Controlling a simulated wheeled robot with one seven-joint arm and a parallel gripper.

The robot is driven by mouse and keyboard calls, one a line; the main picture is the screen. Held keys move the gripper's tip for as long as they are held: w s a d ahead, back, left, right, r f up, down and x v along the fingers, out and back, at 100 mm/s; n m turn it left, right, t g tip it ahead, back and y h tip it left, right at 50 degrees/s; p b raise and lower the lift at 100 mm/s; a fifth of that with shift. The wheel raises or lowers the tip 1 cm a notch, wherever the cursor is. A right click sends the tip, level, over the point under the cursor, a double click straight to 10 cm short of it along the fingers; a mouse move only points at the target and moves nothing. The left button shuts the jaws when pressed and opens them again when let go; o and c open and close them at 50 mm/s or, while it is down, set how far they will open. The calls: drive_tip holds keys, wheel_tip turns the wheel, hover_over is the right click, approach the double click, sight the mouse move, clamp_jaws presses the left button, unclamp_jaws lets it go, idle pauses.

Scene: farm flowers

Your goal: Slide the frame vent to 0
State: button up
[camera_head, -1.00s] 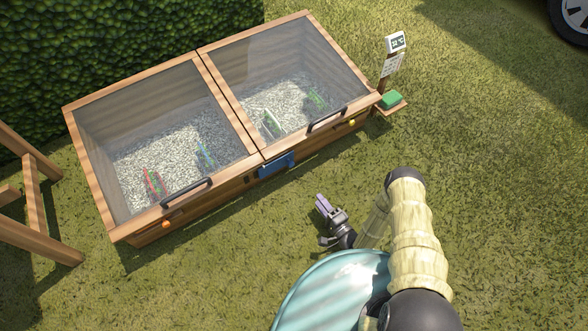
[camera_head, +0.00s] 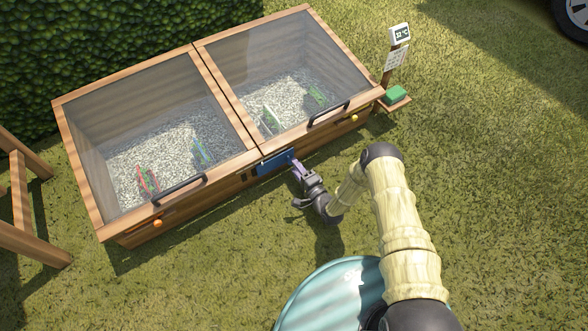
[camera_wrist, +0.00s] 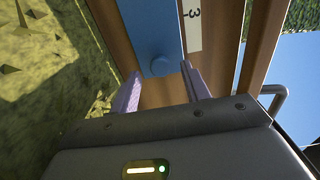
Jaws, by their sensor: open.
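The frame vent is a blue sliding plate (camera_head: 275,162) on the front wall of the wooden cold frame, near its middle. In the wrist view the blue plate (camera_wrist: 152,30) has a round blue knob (camera_wrist: 159,66). A white scale strip (camera_wrist: 193,25) beside it shows a 3; other marks are not readable. My gripper (camera_head: 297,165) is at the plate's right end in the head view. In the wrist view my gripper (camera_wrist: 160,88) is open, with its purple fingers on either side of the knob's lower edge. I cannot tell whether they touch it.
The cold frame (camera_head: 196,50) has two closed glazed lids with black handles (camera_head: 180,190). An orange knob (camera_head: 158,223) and a yellow knob (camera_head: 354,118) sit on its front. Grass in front is clear.

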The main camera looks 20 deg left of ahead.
drive_tip(key=shift+x, duration=0.8)
clamp_jaws()
drive_tip(key=shift+s, duration=0.1)
